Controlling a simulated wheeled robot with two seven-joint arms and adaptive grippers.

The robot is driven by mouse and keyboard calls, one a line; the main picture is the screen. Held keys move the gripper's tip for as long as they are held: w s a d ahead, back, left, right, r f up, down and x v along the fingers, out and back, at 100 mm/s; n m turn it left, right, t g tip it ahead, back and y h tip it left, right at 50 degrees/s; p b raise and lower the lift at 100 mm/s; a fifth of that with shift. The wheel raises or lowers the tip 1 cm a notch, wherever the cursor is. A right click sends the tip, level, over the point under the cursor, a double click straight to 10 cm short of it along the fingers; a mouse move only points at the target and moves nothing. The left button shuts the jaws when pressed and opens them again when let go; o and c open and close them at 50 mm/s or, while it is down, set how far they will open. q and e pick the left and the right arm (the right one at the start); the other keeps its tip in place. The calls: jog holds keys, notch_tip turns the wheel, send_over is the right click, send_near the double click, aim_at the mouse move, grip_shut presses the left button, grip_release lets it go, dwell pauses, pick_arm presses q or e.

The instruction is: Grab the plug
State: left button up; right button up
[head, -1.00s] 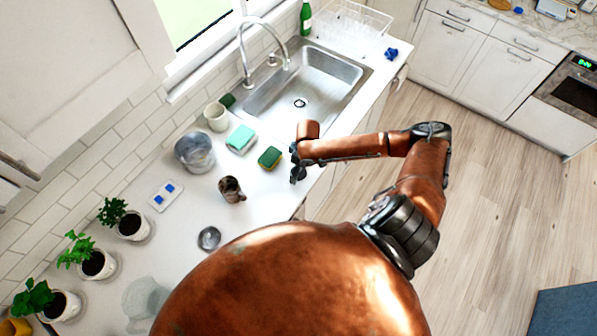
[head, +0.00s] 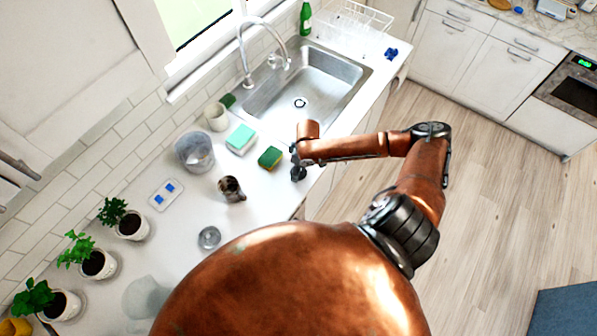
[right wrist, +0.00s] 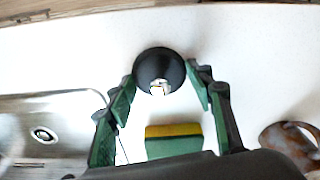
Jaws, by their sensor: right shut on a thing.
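The plug (right wrist: 150,66) is a round black piece with a small shiny metal fitting on its top. In the right wrist view it sits between the tips of my right gripper (right wrist: 161,80), whose green-padded fingers are shut on it. In the head view my right gripper (head: 298,172) is low over the counter's front edge, just right of the green and yellow sponge (head: 269,157). The plug is too small and dark there to tell apart clearly from the fingers. My left gripper is not in view.
The steel sink (head: 318,82) with its tap (head: 243,50) lies beyond the gripper. A mint sponge (head: 241,139), a brown mug (head: 231,189), a bucket (head: 194,152) and a metal strainer (head: 209,237) stand to the left. Potted plants (head: 97,264) line the wall.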

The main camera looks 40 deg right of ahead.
jog(key=shift+r, duration=0.65)
jog(key=s+a+r+p, duration=0.4)
jog(key=s+a+r, duration=0.2)
jog(key=s+r, duration=0.5)
jog(key=shift+s+a+r+p, duration=0.3)
jog(key=shift+s+a+r, duration=0.1)
jog(key=shift+s, duration=0.2)
